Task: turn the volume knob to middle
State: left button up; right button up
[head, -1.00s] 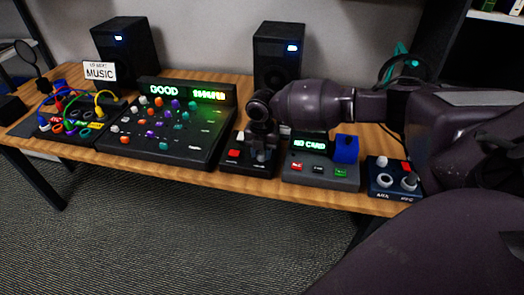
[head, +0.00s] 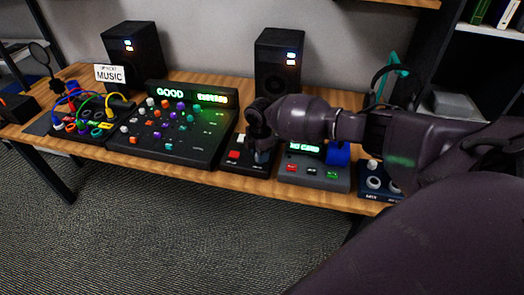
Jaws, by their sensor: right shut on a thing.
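My right gripper (head: 261,152) points down onto a small black box (head: 227,166) with a red button and a white button, between the mixer and the card reader. It is shut on a small part on the right side of this box, taken to be the volume knob. The fingers hide the knob, so its angle and marks cannot be read. My left gripper is not in view.
The mixer (head: 150,149) with several coloured knobs stands left of the box; its display reads GOOD. A card reader (head: 310,180) stands close on the right, a blue MIX box (head: 371,195) beyond it. Speakers (head: 279,65) stand behind. The table (head: 225,180) has a narrow free front strip.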

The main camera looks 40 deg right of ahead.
jog(key=shift+a+r+m+p, duration=0.1)
jog(key=shift+r+m+p, duration=0.1)
jog(key=shift+m+p, duration=0.95)
jog(key=shift+m, duration=1.15)
jog(key=shift+f+m+p, duration=0.2)
jog(key=shift+m+p, duration=1.2)
jog(key=shift+m, duration=0.6)
jog(key=o, duration=0.9)
